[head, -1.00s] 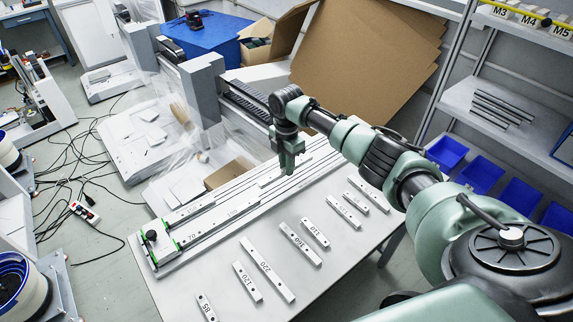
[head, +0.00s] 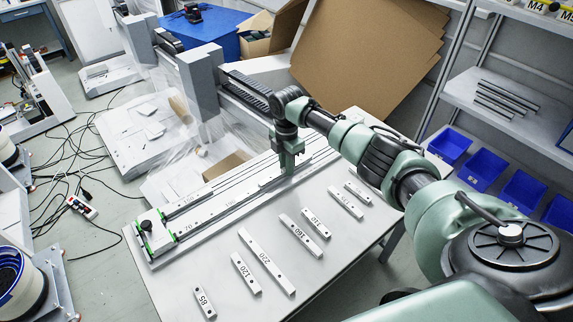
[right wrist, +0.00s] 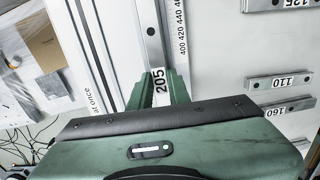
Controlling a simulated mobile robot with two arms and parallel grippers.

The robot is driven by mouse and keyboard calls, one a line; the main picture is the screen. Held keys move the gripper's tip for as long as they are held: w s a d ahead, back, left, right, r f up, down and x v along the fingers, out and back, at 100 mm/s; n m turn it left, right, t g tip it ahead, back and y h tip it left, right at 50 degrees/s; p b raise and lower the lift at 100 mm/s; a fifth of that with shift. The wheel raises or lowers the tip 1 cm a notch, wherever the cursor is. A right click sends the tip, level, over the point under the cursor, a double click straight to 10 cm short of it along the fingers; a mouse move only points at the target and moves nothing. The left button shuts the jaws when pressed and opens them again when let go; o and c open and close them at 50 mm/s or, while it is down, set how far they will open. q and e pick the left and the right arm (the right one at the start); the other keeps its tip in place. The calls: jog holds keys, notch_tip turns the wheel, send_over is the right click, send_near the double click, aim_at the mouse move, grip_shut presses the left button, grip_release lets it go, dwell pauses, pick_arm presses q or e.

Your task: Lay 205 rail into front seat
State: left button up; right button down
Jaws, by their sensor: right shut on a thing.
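My right gripper (head: 288,168) is shut on the 205 rail (head: 267,183), low over the long fixture (head: 160,252) on the table. In the right wrist view the fingers (right wrist: 160,88) straddle the rail (right wrist: 151,35) by its 205 label. The rail runs lengthwise along the fixture, beside the printed scale (right wrist: 181,30). The gripper hides part of the rail, and I cannot tell whether it rests fully in the front seat. A rail marked 70 (head: 188,227) lies near the black knob (head: 146,226) at the fixture's near-left end. My left gripper is not in view.
Several loose rails lie on the table in front of the fixture, among them the 220 rail (head: 266,262), the 160 rail (head: 299,235) and the 110 rail (head: 316,223). The gantry column (head: 200,80) stands behind the fixture. Blue bins (head: 486,166) and a shelf are at right.

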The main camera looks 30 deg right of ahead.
jog(key=shift+f+b, duration=0.3)
jog(key=shift+f, duration=0.25)
dwell(0.5)
jog(key=c, duration=1.3)
grip_release()
jog(key=shift+o, duration=0.2)
jog(key=shift+f, duration=0.1)
notch_tip(320, 180, up, 8)
